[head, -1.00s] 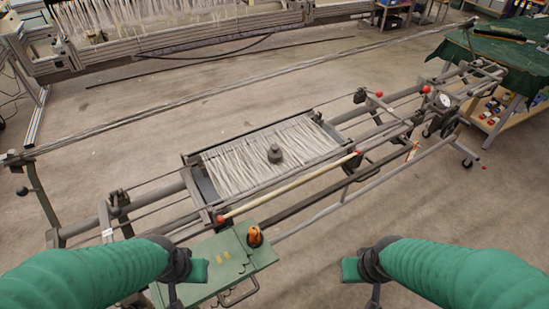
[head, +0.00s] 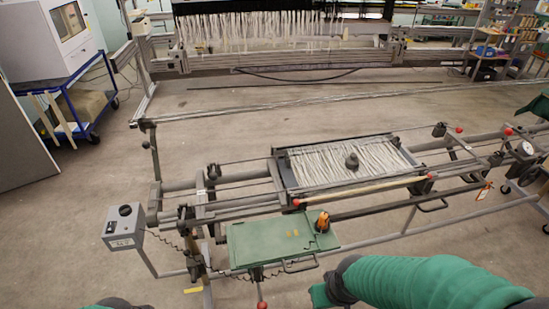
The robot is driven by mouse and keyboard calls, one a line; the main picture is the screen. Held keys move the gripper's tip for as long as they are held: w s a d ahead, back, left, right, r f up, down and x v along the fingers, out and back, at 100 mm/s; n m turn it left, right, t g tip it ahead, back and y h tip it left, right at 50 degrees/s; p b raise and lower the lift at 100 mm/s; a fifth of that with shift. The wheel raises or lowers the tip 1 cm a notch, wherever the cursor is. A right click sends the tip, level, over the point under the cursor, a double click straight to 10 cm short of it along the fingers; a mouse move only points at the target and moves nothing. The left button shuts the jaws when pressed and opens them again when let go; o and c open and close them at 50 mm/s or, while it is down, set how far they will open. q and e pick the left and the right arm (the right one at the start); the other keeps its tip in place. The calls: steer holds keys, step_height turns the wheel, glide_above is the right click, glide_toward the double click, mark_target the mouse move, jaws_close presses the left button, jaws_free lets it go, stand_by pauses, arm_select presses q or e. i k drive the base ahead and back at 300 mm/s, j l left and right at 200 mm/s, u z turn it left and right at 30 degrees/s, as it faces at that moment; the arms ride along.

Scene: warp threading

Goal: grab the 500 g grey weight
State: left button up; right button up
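The grey weight (head: 352,161) is a small dark-grey knobbed piece. It stands upright on the white warp threads (head: 330,168) stretched in a dark frame, right of the picture's middle. Nothing touches it from my side. My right arm comes in at the bottom right; its gripper (head: 322,296) is at the bottom edge, well short of the weight, partly cut off. Its fingers do not show clearly enough to tell open from shut. Only a dark bit of my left arm shows at the bottom left; its gripper is out of the picture.
A green plate (head: 268,243) with an orange item (head: 322,222) stands in front of the thread frame. A grey control box (head: 125,226) is at the left. Long rails (head: 240,184) and red-knobbed rods run across. A second loom (head: 270,60) stands behind, with bare floor between.

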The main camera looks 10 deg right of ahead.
mark_target(351, 163)
steer(key=l+u, duration=0.75)
steer(key=l, duration=0.25)
steer(key=l+u, duration=0.4)
steer(key=l, duration=0.15)
steer(key=k+l+u, duration=0.15)
steer(key=l+u, duration=0.2)
steer(key=l, duration=0.1)
